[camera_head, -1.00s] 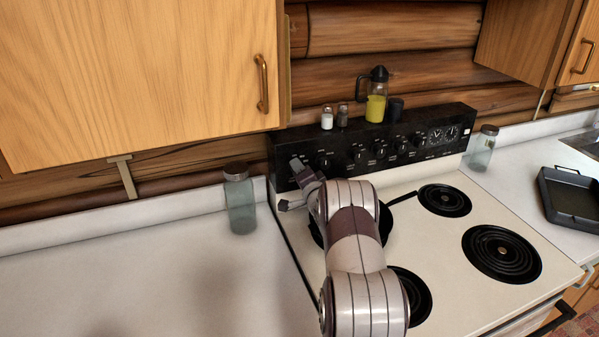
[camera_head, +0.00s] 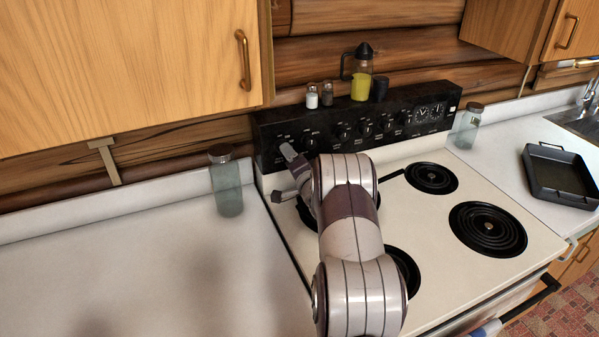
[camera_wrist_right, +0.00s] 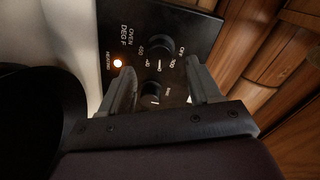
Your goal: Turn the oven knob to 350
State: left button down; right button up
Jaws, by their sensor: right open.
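The stove's black control panel (camera_head: 385,122) carries a row of black knobs. In the right wrist view the oven knob (camera_wrist_right: 163,46) is round and black, beside the "OVEN DEG F" lettering and printed numbers; its exact setting is not clear. A second knob (camera_wrist_right: 152,99) is closer to the camera. My right gripper (camera_wrist_right: 161,66) is open, its fingers spread to either side of these knobs, with no visible grip on either. In the head view the right gripper (camera_head: 284,172) is at the panel's left end. My left gripper is not in view.
A lit heating light (camera_wrist_right: 118,63) shows on the panel. Shakers (camera_head: 312,97) and a yellow-filled jug (camera_head: 361,80) stand on the panel top. A glass jar (camera_head: 227,188) is left of the stove. A dark pan (camera_head: 558,176) lies right. The left counter (camera_head: 130,265) is mostly clear.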

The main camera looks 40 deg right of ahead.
jog(key=b+v, duration=0.1)
jog(key=v, duration=0.7)
jog(key=shift+s, duration=0.1)
jog(key=s+a+f+n+g+y, duration=0.1)
jog(key=a+f+n+g+y, duration=0.2)
jog(key=a, duration=0.5)
jog(key=s+a+f+n+g, duration=0.15)
jog(key=a+n+g, duration=0.3)
jog(key=a, duration=0.45)
jog(key=s+a+f+n+g+y, duration=0.1)
jog(key=s+a+n+g, duration=0.3)
jog(key=s+a, duration=0.3)
jog(key=s+a+f+n+g+y, duration=0.1)
jog(key=s+a+n, duration=0.4)
jog(key=s, duration=0.6)
jog(key=a+f+g, duration=0.1)
jog(key=a+g, duration=0.1)
jog(key=shift+s+f+n+g, duration=0.15)
jog(key=shift+f+n+g, duration=0.05)
jog(key=shift+n+g, duration=0.15)
